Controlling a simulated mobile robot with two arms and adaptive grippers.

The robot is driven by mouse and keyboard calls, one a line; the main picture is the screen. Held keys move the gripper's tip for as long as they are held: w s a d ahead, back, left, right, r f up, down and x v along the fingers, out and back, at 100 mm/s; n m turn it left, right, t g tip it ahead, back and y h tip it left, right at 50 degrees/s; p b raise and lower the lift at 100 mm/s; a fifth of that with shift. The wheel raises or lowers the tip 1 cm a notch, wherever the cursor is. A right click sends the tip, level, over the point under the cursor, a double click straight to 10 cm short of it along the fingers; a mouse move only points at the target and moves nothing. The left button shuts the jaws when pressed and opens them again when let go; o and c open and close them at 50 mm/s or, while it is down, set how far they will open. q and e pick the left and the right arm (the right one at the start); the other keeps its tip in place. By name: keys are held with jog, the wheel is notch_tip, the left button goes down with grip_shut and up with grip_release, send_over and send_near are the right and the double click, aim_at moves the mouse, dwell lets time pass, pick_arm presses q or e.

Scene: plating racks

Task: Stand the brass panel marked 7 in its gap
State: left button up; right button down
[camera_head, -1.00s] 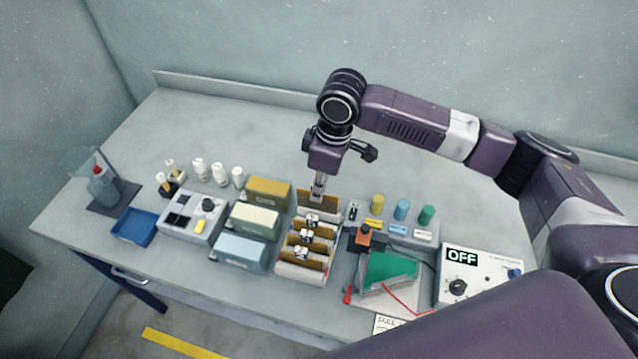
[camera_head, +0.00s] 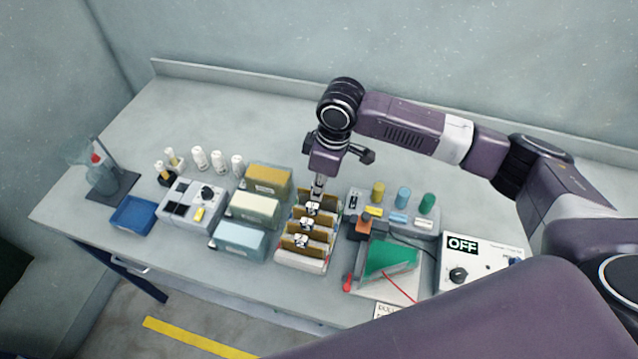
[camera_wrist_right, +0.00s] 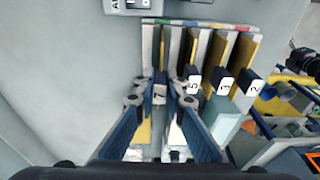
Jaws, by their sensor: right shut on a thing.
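My right gripper (camera_head: 318,188) is over the far end of the rack (camera_head: 300,266). It is shut on the dark, labelled top grip of the brass panel marked 7 (camera_wrist_right: 160,94), which shows between the two fingertips (camera_wrist_right: 161,92) in the wrist view. In the head view this panel (camera_head: 329,198) stands about upright at the rack's far end, partly hidden by the gripper. I cannot tell whether its lower edge rests on the rack's bottom. Other brass panels stand in the rack nearer the front, including one marked 5 (camera_wrist_right: 193,83) and one marked 3 (camera_wrist_right: 223,86). My left gripper is not in view.
Yellow, cream and light blue boxes (camera_head: 239,243) stand left of the rack. A grey block with coloured cylinders (camera_head: 402,196), a green wedge (camera_head: 390,259) and a control box marked OFF (camera_head: 463,246) stand to the right. The back of the bench is clear.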

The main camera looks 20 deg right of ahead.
jog(key=shift+f, duration=0.9)
jog(key=c, duration=1.9)
grip_release()
notch_tip(320, 180, up, 12)
jog(key=s+d, duration=0.1)
jog(key=shift+d, duration=0.25)
jog(key=shift+s+f, duration=0.1)
jog(key=shift+f, duration=0.1)
